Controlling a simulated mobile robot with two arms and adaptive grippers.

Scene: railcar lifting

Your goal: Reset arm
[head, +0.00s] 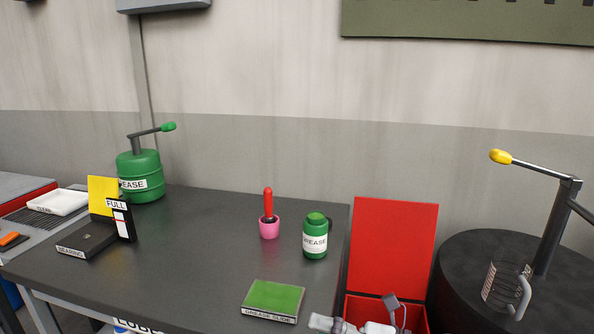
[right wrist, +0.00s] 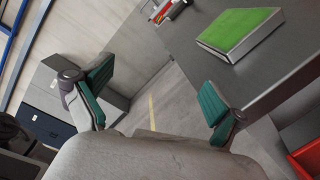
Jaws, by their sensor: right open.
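My right gripper (right wrist: 155,98) shows in the right wrist view. Its two green-padded fingers are spread wide apart with nothing between them, over the gap beside the grey table and the floor. A grease block (right wrist: 240,33) with a green top lies on the table, beyond and above the right finger, apart from it. The same grease block (head: 273,302) lies near the table's front edge in the head view.
The dark table (head: 200,260) holds a green grease can (head: 140,177), a bearing box (head: 88,240), a pink cup (head: 269,228) with a red-handled tool and a green grease jar (head: 315,240). An open red box (head: 393,250) and a black drum (head: 470,265) stand at right. The table's middle is clear.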

